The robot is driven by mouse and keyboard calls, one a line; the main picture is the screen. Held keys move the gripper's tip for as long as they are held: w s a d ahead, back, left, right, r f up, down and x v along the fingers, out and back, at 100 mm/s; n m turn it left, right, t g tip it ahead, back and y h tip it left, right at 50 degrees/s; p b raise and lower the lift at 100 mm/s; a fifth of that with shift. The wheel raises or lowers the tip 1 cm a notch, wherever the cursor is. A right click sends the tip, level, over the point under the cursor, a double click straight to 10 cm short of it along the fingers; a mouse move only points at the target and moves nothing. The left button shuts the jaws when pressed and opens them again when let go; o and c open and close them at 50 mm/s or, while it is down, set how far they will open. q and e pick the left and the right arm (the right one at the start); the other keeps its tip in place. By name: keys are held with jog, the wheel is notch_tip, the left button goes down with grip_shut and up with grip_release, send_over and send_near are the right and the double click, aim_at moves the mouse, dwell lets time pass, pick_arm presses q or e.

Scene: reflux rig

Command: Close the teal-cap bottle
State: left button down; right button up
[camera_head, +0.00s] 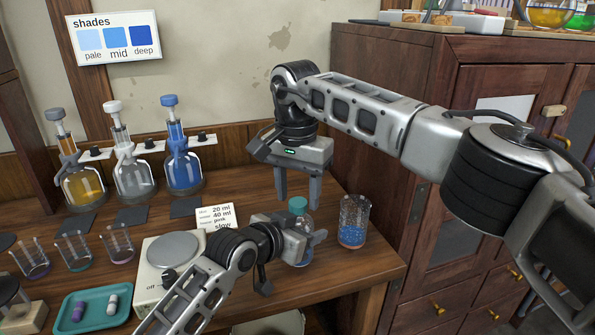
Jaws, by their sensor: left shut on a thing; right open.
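A small clear bottle (303,221) with blue contents low in it stands near the right end of the bench. A teal cap (297,204) shows at its top; whether it is seated or only resting there I cannot tell. My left gripper (308,243) is shut on the bottle from the left, hiding part of its body. My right gripper (298,200) points down from above, open, with its fingertips to either side of the cap in the picture. I cannot tell if they touch it.
A glass beaker (353,222) of blue granules stands just right of the bottle. A balance (172,250), a note card (215,215) and a teal tray (93,308) lie to the left. Flasks (184,168) line the back. A wooden cabinet (385,130) stands at right.

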jog(key=shift+f, duration=0.6)
jog(key=c, duration=1)
jog(key=m, duration=0.6)
jog(key=shift+m, duration=0.3)
jog(key=o, duration=1.1)
jog(key=shift+r, duration=0.1)
